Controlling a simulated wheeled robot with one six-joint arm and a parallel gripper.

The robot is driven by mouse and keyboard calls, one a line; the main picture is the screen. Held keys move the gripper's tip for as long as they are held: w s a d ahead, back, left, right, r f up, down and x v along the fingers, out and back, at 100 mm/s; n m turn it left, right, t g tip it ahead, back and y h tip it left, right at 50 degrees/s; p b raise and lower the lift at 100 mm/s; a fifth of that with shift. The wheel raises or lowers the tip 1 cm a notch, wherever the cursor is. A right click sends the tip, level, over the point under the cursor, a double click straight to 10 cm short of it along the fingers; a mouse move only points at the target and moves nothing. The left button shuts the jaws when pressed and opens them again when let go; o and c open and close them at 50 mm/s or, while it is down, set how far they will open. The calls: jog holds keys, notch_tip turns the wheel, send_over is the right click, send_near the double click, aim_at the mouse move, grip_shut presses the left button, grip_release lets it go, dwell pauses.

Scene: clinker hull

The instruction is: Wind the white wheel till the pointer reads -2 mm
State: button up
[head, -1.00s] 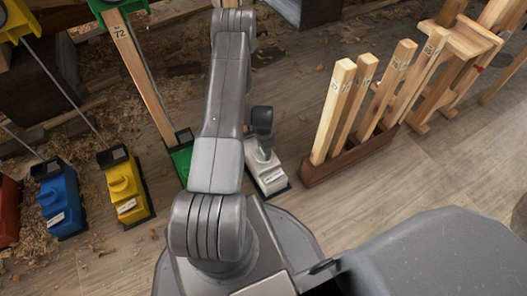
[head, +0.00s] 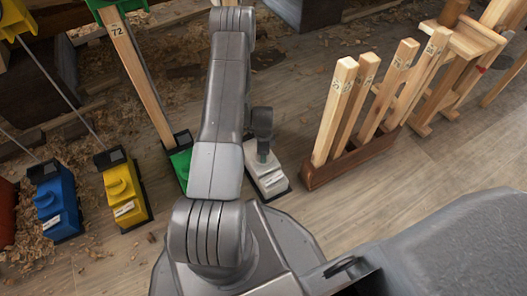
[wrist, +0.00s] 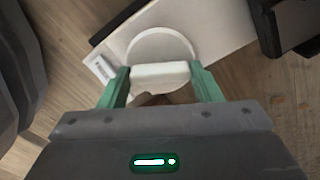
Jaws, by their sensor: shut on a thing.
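The white wheel (wrist: 160,50) shows in the wrist view as a round disc with a raised bar (wrist: 160,74) across it. It sits on a white box (wrist: 205,22), which also stands on the floor in the head view (head: 270,182). My gripper (wrist: 160,82) has its two green fingers on either end of the bar, shut on it. In the head view my gripper (head: 263,155) is above the white box, and its fingers are hard to make out. I cannot read any pointer or scale. A small pale label (wrist: 100,68) lies beside the disc.
A green box (head: 181,163), a yellow box (head: 122,190) and a blue box (head: 57,202) stand to the left. A wooden rack (head: 350,162) with upright posts stands close on the right. Shavings litter the floor at left.

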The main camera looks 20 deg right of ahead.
jog(key=o, duration=1)
notch_tip(320, 180, up, 14)
jog(key=p, duration=0.4)
jog(key=shift+p, duration=0.3)
jog(key=shift+f, duration=0.1)
